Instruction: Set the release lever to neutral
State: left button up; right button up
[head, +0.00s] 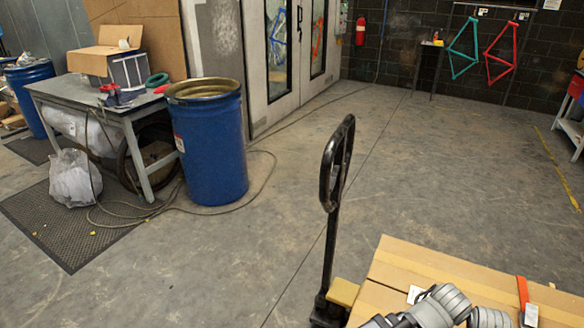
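A black pallet jack handle (326,245) stands upright right of centre, with a closed loop grip (337,165) at its top. I cannot make out the release lever separately on the dark grip, nor its setting. Grey links of one of my arms show at the bottom right edge, in front of a cardboard box. Neither gripper's fingers show in the head view.
The cardboard box (400,263) fills the lower right beside the handle's foot. A blue drum (211,150) and a cluttered grey workbench (75,87) stand at the left. A cable (262,180) lies around the drum. The concrete floor (430,170) behind the handle is clear.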

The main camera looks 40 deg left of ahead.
aim_at(335, 170)
jog(key=k+j, duration=0.1)
jog(key=j, duration=0.4)
jog(key=k+j, duration=0.1)
jog(key=j, duration=0.9)
jog(key=k+j, duration=0.15)
jog(key=j, duration=0.35)
jog(key=k+j, duration=0.1)
jog(key=j, duration=0.4)
